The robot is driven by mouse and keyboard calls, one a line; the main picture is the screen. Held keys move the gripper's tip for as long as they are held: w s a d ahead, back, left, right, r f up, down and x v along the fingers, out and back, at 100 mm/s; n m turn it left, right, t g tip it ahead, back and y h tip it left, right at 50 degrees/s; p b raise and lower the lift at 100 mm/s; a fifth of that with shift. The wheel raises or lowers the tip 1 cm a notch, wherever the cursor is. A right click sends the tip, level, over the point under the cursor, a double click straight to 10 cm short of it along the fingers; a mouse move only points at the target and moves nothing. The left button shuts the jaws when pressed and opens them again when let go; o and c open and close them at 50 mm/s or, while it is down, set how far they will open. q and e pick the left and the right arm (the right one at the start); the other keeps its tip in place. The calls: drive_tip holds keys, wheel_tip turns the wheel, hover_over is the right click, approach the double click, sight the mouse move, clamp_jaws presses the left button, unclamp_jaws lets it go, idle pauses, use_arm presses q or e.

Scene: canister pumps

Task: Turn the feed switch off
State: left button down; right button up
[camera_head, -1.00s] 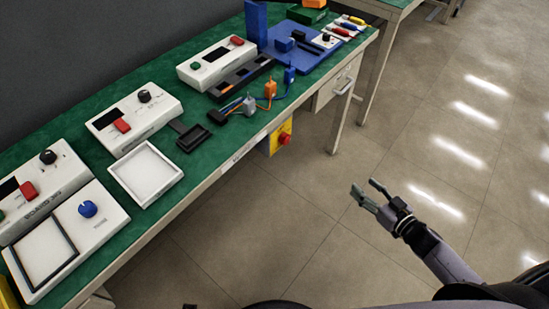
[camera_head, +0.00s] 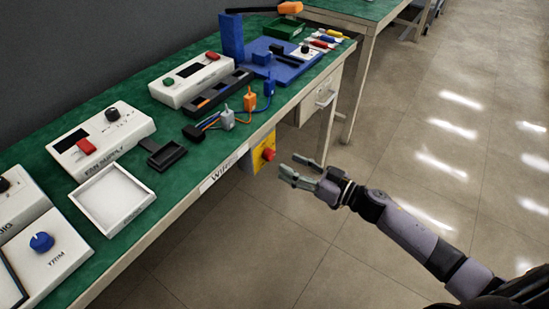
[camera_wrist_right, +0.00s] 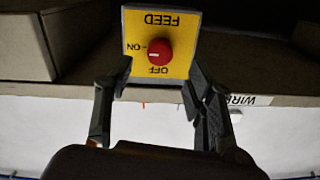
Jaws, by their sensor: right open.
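The feed switch is a yellow box (camera_head: 256,157) with a red knob (camera_head: 268,153), below the bench's front edge in the head view. In the right wrist view the yellow plate (camera_wrist_right: 186,48) appears upside down with the words FEED, ON and OFF. Its round red knob (camera_wrist_right: 160,53) has a white mark pointing at ON. My right gripper (camera_head: 295,169) is open and empty, to the right of the switch and apart from it. In the wrist view its fingers (camera_wrist_right: 150,82) stand spread below and to either side of the knob. My left gripper is not in view.
The green-topped bench (camera_head: 205,155) carries several white control boxes, a white tray (camera_head: 110,200) and small cabled plugs (camera_head: 250,100). A drawer unit (camera_head: 320,100) and bench leg stand beyond the switch. The floor around my right arm is clear.

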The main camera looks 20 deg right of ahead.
sight(273, 156)
drive_tip(key=x, duration=0.5)
drive_tip(key=shift+w+a, duration=0.2)
drive_tip(key=shift+w, duration=0.05)
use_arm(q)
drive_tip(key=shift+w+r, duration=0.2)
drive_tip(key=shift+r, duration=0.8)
use_arm(e)
drive_tip(key=shift+w+a, duration=0.25)
drive_tip(key=shift+w, duration=0.05)
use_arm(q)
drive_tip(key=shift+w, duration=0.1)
use_arm(e)
drive_tip(key=c, duration=1.2)
